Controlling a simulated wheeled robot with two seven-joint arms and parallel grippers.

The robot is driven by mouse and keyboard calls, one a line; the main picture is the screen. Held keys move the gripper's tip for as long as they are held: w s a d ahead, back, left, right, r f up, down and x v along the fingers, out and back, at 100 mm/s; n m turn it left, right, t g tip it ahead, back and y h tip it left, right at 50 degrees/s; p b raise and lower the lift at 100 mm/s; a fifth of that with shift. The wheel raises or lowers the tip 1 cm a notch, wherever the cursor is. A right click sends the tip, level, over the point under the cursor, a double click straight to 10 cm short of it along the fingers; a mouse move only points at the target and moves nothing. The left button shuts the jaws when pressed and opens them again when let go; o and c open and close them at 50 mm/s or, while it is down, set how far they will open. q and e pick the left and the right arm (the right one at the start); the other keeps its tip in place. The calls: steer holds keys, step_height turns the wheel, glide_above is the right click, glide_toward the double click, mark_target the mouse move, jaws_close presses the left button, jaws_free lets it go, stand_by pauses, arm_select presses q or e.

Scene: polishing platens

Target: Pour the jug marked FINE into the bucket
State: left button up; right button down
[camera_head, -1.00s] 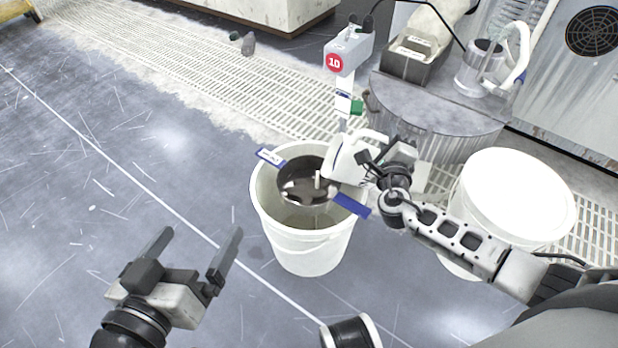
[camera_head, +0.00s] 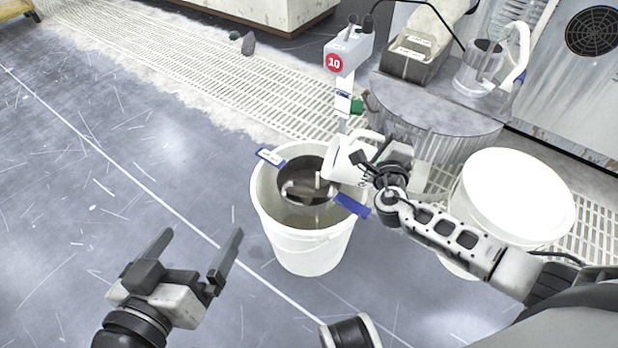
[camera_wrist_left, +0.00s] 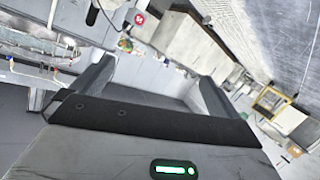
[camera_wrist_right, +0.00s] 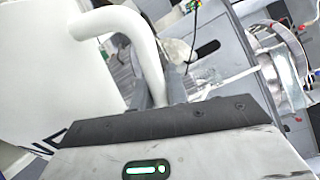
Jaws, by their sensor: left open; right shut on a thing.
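A white jug (camera_head: 345,160) is tilted over the white bucket (camera_head: 305,240), its mouth toward the bucket's opening. My right gripper (camera_head: 372,160) is shut on the jug, at its handle in the right wrist view (camera_wrist_right: 150,50). Part of dark lettering shows on the jug's side there; I cannot read the whole word. A dark round strainer-like insert (camera_head: 303,180) sits in the bucket's mouth, with blue tabs over the rim. I cannot clearly see a stream from the jug. My left gripper (camera_head: 195,255) is open and empty, left of and nearer than the bucket.
A white-topped bucket (camera_head: 515,195) stands at the right. A post with a red 10 sign (camera_head: 335,63) stands behind the bucket. The floor at left is clear.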

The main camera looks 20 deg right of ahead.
arm_select(q)
steer(key=shift+a, duration=0.1)
arm_select(e)
steer(key=shift+w+a+r, duration=0.1)
steer(key=shift+a+r, duration=0.15)
arm_select(q)
steer(key=shift+s+a+f+p, duration=0.1)
steer(key=shift+f+p, duration=0.15)
steer(key=shift+p, duration=0.3)
arm_select(e)
steer(key=shift+w+a+r, duration=0.1)
steer(key=shift+a+r, duration=0.05)
steer(key=shift+a, duration=0.1)
